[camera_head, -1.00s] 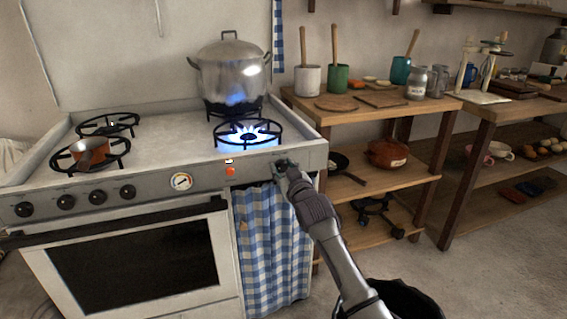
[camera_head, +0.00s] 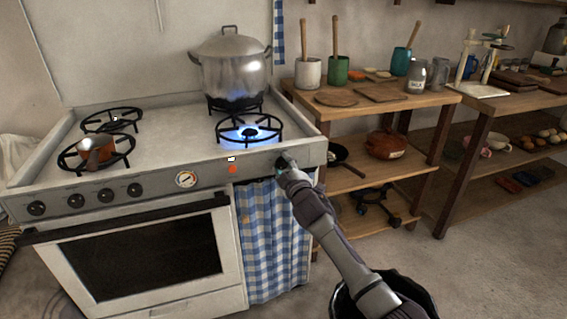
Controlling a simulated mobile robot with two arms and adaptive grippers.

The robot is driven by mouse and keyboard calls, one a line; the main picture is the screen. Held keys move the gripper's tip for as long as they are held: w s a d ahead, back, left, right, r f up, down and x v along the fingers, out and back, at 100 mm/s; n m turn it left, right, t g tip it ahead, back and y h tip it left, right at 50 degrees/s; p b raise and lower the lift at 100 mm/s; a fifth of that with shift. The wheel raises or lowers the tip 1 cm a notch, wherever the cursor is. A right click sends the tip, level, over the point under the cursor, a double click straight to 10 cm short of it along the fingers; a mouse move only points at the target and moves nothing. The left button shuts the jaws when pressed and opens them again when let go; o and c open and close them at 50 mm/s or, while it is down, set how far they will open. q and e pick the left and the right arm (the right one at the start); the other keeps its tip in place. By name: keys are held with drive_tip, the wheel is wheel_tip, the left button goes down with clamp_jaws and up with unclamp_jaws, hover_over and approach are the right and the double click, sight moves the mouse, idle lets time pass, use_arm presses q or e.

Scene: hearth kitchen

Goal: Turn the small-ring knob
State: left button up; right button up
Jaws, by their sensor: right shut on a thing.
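My right gripper (camera_head: 284,163) is at the right end of the stove's front panel, shut on a knob there. The gripper hides most of this knob, so its pointer cannot be read. The front right burner ring (camera_head: 249,131) has a low blue flame (camera_head: 248,132) at its centre. My left gripper is not in view. Several other black knobs, one of them here (camera_head: 105,194), sit on the left part of the panel.
A large lidded pot (camera_head: 233,72) stands on the back right burner, with blue glow on its side. A small copper pan (camera_head: 96,150) sits on the front left ring. A checked curtain (camera_head: 265,240) hangs below the gripper. Wooden shelves (camera_head: 375,170) stand close on the right.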

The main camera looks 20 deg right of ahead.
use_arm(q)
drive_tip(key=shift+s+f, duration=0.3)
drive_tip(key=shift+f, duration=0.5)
use_arm(e)
drive_tip(key=shift+n, duration=0.8)
drive_tip(key=o, duration=1.1)
drive_tip(key=shift+o, duration=0.2)
drive_tip(key=shift+s, duration=0.15)
drive_tip(key=s, duration=1.1)
drive_tip(key=shift+s+d, duration=0.2)
drive_tip(key=shift+s, duration=0.2)
drive_tip(key=shift+f, duration=0.15)
